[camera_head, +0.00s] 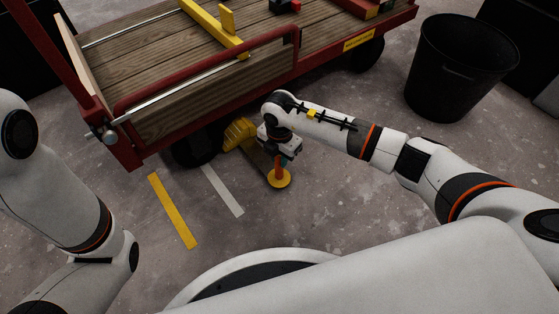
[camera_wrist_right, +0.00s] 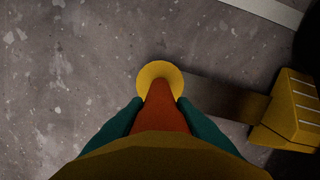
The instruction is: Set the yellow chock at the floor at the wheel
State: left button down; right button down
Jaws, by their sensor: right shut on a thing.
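The yellow chock (camera_head: 240,133) is a stepped wedge just right of the dark cart wheel (camera_head: 194,149), close to the floor; I cannot tell whether it touches either. It also shows at the right in the right wrist view (camera_wrist_right: 291,112). My right gripper (camera_head: 279,157) is shut, its teal fingers around a red-orange grip (camera_wrist_right: 164,105). A yellow disc (camera_head: 279,179) sits at the grip's lower end. In the wrist view a dark band runs from the disc to the chock; I cannot tell whether it is a bar or shadow. My left gripper is out of view.
The wooden cart (camera_head: 190,100) with red rails stands above the wheel. Yellow (camera_head: 173,212) and white (camera_head: 222,190) stripes mark the floor left of the gripper. A black bin (camera_head: 459,75) stands at upper right. The floor around the gripper is mostly clear.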

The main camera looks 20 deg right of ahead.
jog(key=shift+f+b, duration=0.4)
jog(key=c, duration=1.7)
grip_release()
jog(key=shift+f, duration=0.2)
jog(key=o, duration=0.5)
jog(key=shift+c, duration=0.2)
jog(key=shift+r, duration=0.1)
